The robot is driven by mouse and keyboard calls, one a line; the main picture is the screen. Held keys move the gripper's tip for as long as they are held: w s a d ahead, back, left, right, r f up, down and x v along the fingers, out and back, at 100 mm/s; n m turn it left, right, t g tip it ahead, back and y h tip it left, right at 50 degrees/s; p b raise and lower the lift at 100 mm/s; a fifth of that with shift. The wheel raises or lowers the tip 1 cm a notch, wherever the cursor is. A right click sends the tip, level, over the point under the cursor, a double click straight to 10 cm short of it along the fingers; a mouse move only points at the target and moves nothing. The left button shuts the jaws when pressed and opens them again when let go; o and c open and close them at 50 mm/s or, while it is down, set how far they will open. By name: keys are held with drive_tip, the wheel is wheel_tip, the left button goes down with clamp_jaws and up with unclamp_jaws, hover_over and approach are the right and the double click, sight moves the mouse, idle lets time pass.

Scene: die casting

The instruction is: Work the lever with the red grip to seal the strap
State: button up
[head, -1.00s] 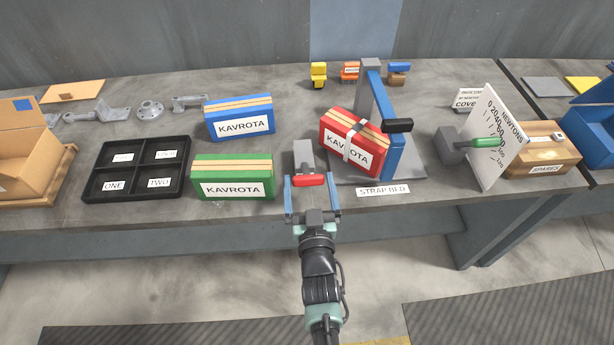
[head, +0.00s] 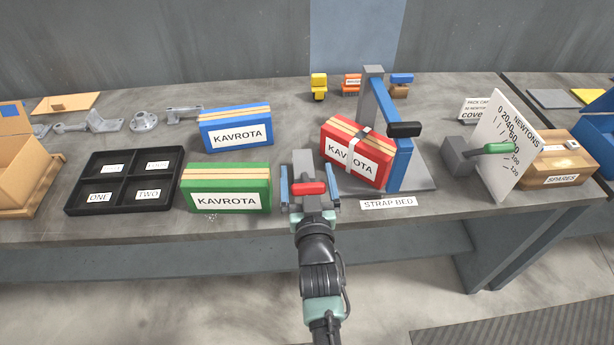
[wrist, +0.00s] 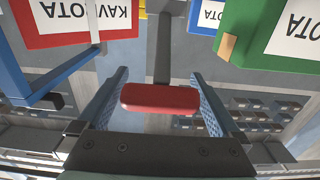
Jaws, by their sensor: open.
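The lever's red grip (head: 309,188) sits at the front of a grey block (head: 303,162) on the table. In the wrist view the red grip (wrist: 160,99) lies crosswise between my open fingers, with a gap at each side. My gripper (head: 310,186) is open, its blue fingers on either side of the grip. The red KAVROTA box (head: 340,137) stands tilted on the strap bed (head: 415,182), with a pale strap (head: 357,143) around it. A blue post with a black-ended arm (head: 404,130) stands beside the box.
A green box (head: 230,173) stands close left of my gripper, with a blue box (head: 237,138) behind it. A black four-part tray (head: 123,167) lies farther left.

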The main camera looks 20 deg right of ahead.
clamp_jaws()
idle(0.3)
